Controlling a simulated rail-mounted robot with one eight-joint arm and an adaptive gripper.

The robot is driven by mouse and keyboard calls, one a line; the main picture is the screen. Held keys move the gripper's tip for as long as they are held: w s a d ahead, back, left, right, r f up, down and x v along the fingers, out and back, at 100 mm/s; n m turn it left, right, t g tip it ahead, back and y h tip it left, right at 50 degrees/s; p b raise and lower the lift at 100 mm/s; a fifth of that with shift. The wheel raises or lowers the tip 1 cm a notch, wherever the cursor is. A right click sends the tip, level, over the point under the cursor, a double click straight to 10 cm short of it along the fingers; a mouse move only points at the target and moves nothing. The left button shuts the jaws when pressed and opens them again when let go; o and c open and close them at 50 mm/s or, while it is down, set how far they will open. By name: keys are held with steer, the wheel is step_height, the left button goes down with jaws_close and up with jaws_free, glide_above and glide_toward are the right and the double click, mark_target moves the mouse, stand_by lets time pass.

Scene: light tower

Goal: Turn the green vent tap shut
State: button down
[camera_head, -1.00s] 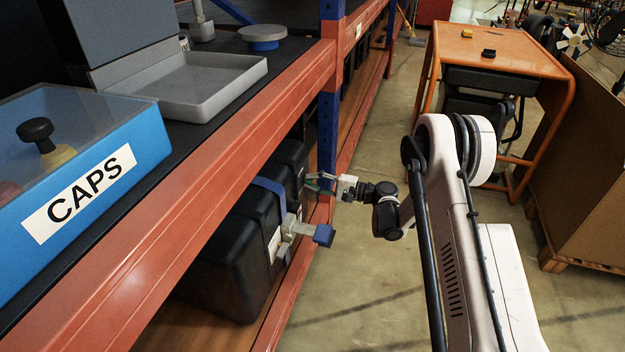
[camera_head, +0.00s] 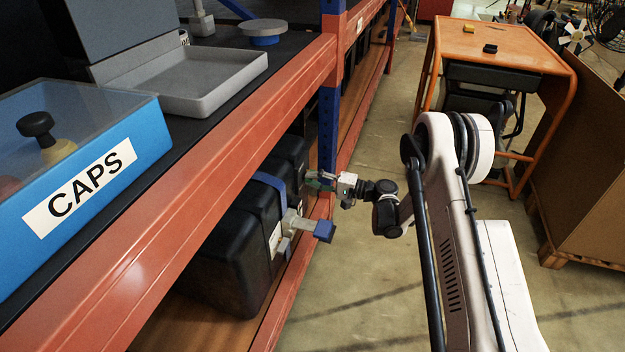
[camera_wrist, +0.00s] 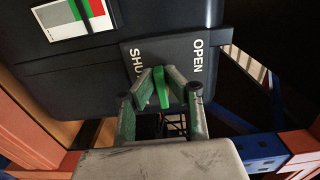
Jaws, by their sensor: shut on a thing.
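The green vent tap (camera_wrist: 161,86) sits on a dark plate (camera_wrist: 187,60) marked SHUT on the left and OPEN on the right. Its handle stands roughly lengthwise in the wrist view, between the two words. The plate is on a black case (camera_wrist: 85,75). My gripper (camera_wrist: 162,92) has one finger on each side of the handle and is shut on it. In the head view my gripper (camera_head: 318,182) is at the far end of the black case, where the tap is too small to make out clearly.
An orange shelf beam (camera_head: 215,160) runs above the case, with a blue upright (camera_head: 328,130) close by the gripper. A blue-ended grey fitting (camera_head: 322,231) sticks out from a nearer black case. The floor (camera_head: 350,290) to the right is clear.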

steer(key=c, duration=1.8)
jaws_free()
steer(key=shift+d, duration=0.1)
steer(key=v, duration=1.2)
steer(key=shift+s, duration=0.1)
